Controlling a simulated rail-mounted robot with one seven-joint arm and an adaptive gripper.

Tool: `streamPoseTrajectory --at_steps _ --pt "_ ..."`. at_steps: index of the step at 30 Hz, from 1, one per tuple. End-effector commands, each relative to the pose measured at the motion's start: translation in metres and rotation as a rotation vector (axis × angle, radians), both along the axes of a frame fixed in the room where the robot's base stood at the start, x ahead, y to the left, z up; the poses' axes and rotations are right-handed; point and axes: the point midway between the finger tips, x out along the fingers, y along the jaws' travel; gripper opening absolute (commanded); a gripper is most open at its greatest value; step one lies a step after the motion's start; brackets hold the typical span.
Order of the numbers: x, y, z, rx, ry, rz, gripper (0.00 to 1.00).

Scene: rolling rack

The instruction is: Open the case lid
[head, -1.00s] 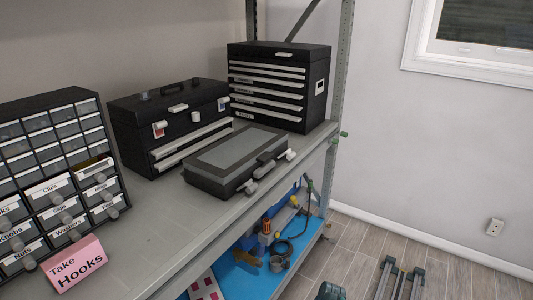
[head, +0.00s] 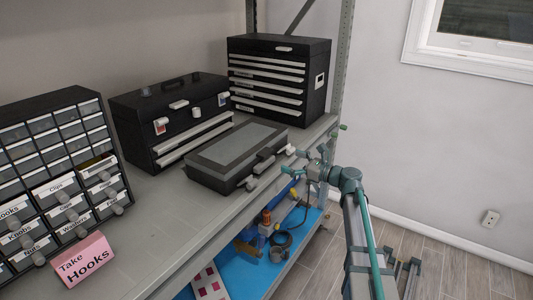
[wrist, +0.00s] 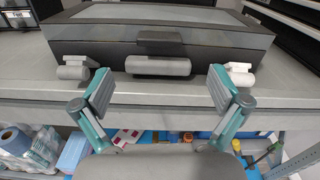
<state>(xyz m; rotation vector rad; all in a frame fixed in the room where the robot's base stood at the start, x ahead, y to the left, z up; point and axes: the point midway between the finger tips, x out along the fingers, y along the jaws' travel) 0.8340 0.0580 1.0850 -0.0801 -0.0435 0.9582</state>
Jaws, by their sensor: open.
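The case (head: 237,155) is a flat dark box with a grey panel on its lid. It lies on the upper shelf with its lid shut. In the wrist view the case (wrist: 200,41) shows its front, with a grey handle (wrist: 158,66) in the middle. A light grey latch (wrist: 73,71) is at the left and a white latch (wrist: 240,74) at the right; both hang out from the front. My gripper (wrist: 163,92) is open and empty, in front of the case and apart from it, with its fingers either side of the handle. In the head view my gripper (head: 311,163) is at the shelf's front edge.
A black toolbox (head: 175,115) and a drawer chest (head: 279,80) stand behind the case. A small-parts cabinet (head: 57,180) and a pink "Take Hooks" sign (head: 83,260) are at the left. The lower blue shelf (head: 256,280) holds tools. A rack post (head: 345,60) rises behind my arm.

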Motion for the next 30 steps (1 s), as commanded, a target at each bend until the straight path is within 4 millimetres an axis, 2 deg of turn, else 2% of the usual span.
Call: streamPoseTrajectory --at_steps 8,21,30 --pt "0.007 0.009 0.001 0.054 0.076 -0.002 0.98" --pt "0.048 0.067 0.001 0.051 0.074 0.000 0.98" --pt "0.062 0.087 0.000 0.050 0.073 -0.002 0.98"
